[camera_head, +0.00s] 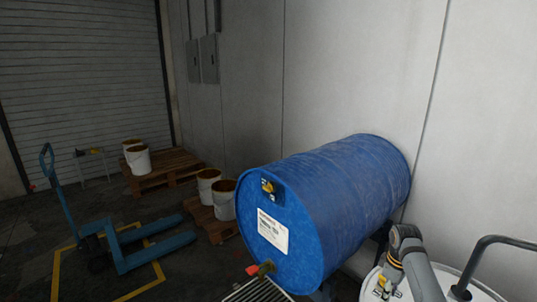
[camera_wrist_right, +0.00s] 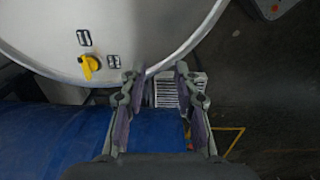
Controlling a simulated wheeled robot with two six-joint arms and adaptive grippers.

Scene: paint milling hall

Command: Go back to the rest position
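My right gripper (camera_wrist_right: 160,72) shows in the right wrist view, with its two fingers apart and nothing visible between them. Below it in that view are a round grey metal lid (camera_wrist_right: 135,30) with a yellow knob (camera_wrist_right: 91,66), a slatted grate (camera_wrist_right: 178,92) and the side of a blue drum (camera_wrist_right: 50,140). In the head view a grey jointed arm link (camera_head: 410,255), which looks like mine, reaches over a white round top at the lower right. The right fingers cannot be made out there. My left gripper is in neither view.
The blue drum (camera_head: 345,200) lies on its side by the wall, with a red-handled tap (camera_head: 259,269) low on its end. A blue pallet jack (camera_head: 125,245), wooden pallets (camera_head: 165,170) and several white buckets (camera_head: 139,160) stand left.

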